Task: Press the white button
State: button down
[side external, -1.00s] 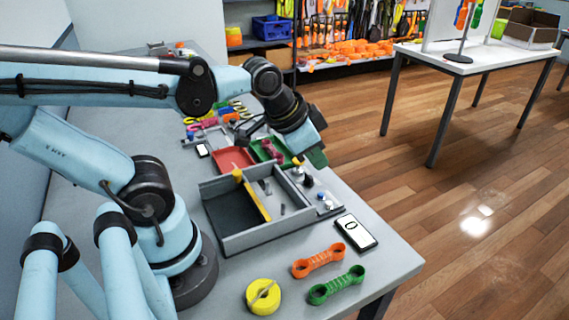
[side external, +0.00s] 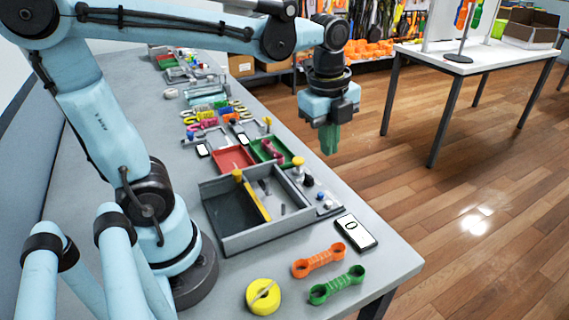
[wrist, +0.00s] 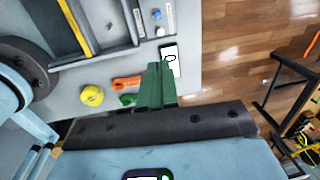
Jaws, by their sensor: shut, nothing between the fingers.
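The white button (side external: 328,204) looks like a small pale round knob on a grey strip along the right side of the grey tray. In the wrist view the white button (wrist: 160,31) shows just below a blue button (wrist: 156,14), near the table edge. The blue button (side external: 321,195) also shows in the side view. My gripper (side external: 329,150) has green fingers, shut and empty, pointing down. It hangs well above the table's height and appears over the table's right edge in the side view. In the wrist view its fingers (wrist: 156,72) lie below the white button, apart from it.
A white-faced device (side external: 356,233) lies near the table's right edge. The grey divided tray (side external: 270,237) holds a yellow bar (side external: 254,198). Orange (side external: 319,260) and green (side external: 336,285) pieces and a yellow roll (side external: 263,296) lie in front. A yellow-topped knob (side external: 298,162) stands behind the strip.

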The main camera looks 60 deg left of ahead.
aim_at(329, 203)
jog(key=shift+f, duration=0.1)
dwell(0.3)
jog(key=f, duration=0.4)
jog(key=w+f, duration=0.1)
jog(key=f, duration=0.8)
jog(key=shift+w+a+f, duration=0.1)
jog(key=shift+w+f, duration=0.2)
jog(key=shift+f, duration=0.05)
jog(key=shift+w+f, duration=0.1)
jog(key=shift+f, duration=0.8)
notch_tip(329, 203, up, 14)
jog(key=s, duration=0.1)
jog(key=shift+s+r, duration=0.15)
jog(key=shift+s, duration=0.2)
dwell(0.7)
